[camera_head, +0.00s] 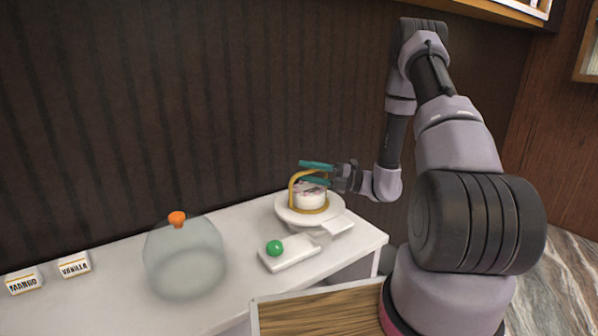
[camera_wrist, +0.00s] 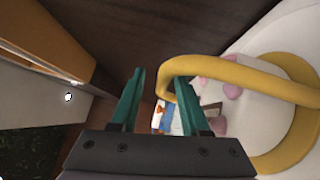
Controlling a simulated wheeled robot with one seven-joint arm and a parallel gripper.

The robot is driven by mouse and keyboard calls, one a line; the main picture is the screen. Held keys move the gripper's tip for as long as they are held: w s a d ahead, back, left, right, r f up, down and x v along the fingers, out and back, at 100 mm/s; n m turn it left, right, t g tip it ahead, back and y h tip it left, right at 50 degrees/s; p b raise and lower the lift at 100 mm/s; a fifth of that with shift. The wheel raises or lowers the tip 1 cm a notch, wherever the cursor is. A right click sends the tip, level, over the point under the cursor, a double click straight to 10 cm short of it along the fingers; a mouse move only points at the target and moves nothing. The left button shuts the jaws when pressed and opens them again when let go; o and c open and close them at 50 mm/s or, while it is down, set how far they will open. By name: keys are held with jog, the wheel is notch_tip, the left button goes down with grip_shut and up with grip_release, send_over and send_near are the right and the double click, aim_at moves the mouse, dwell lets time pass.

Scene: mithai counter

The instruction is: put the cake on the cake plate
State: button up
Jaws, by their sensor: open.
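A small white cake (camera_head: 309,197) with pinkish topping sits on a gold board with a tall gold handle (camera_head: 292,189). It stands on a round white cake plate (camera_head: 287,213) near the right end of the counter. My gripper (camera_head: 318,173) is open at the upper part of the handle, its teal fingers reaching in from the right. In the wrist view my gripper (camera_wrist: 157,92) shows two teal fingers apart, with the yellow handle (camera_wrist: 230,68) by the right finger. I cannot tell whether they touch. The cake (camera_wrist: 232,90) is partly hidden behind the handle.
A clear dome (camera_head: 185,262) with an orange knob stands on the white counter (camera_head: 110,262) to the left. A white slab (camera_head: 291,257) with a green ball (camera_head: 274,247) lies in front of the plate. Mango (camera_head: 23,282) and vanilla (camera_head: 74,265) blocks sit far left. A dark wall rises behind.

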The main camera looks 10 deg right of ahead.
jog(key=v, duration=0.8)
jog(key=shift+s+d, duration=0.15)
jog(key=shift+d, duration=0.15)
jog(key=s+a+r+n+g+h, duration=0.35)
jog(key=s+r+n, duration=0.25)
jog(key=r+n, duration=0.3)
jog(key=s+a+r+n+g+h, duration=0.35)
jog(key=s+r+n+g, duration=0.2)
jog(key=n, duration=0.55)
jog(key=s+d+r+n+t+h, duration=0.4)
jog(key=s+r+n+t+h, duration=0.5)
jog(key=r+n, duration=0.5)
jog(key=shift+s+d+n, duration=0.2)
jog(key=shift+s+n, duration=0.1)
jog(key=shift+s, duration=0.05)
